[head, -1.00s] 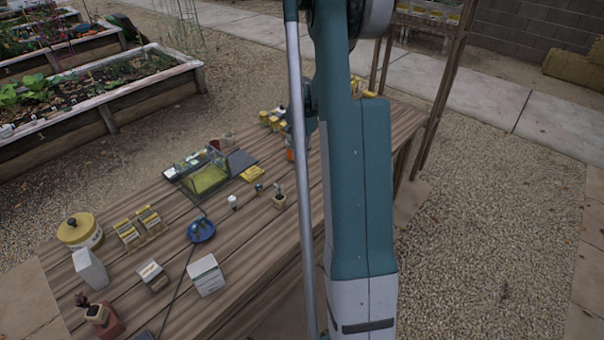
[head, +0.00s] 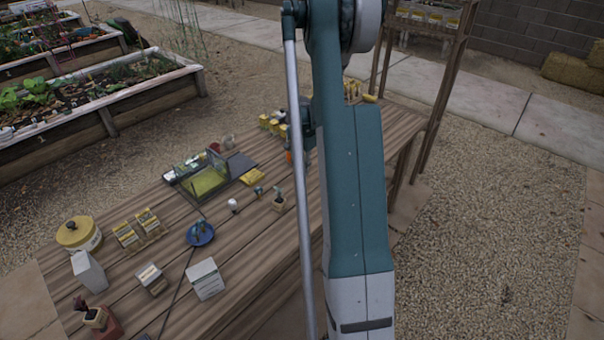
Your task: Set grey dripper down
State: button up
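I cannot pick out a grey dripper with certainty in the head view. A blue saucer (head: 208,240) on the wooden table (head: 232,262) holds small items too small to name. A small white-topped piece (head: 234,206), a small blue-and-yellow piece (head: 259,191) and a little pot with a sprout (head: 279,204) stand to its right. My arm runs down the middle of the picture and hides part of the table's right side. My gripper's fingertips are not visible, so whether it holds anything does not show.
A clear-sided tray (head: 205,183), a yellow packet (head: 250,176) and several yellow-labelled packets stand farther back. A yellow tin (head: 78,236), white boxes (head: 206,279) and a red pot (head: 104,325) crowd the left end. Bare planks show along the front, left of my arm.

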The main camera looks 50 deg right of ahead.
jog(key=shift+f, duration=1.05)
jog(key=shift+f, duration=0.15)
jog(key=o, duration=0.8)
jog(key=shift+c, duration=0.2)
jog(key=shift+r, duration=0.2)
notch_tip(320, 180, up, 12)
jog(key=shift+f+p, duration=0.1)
jog(key=shift+p, duration=0.25)
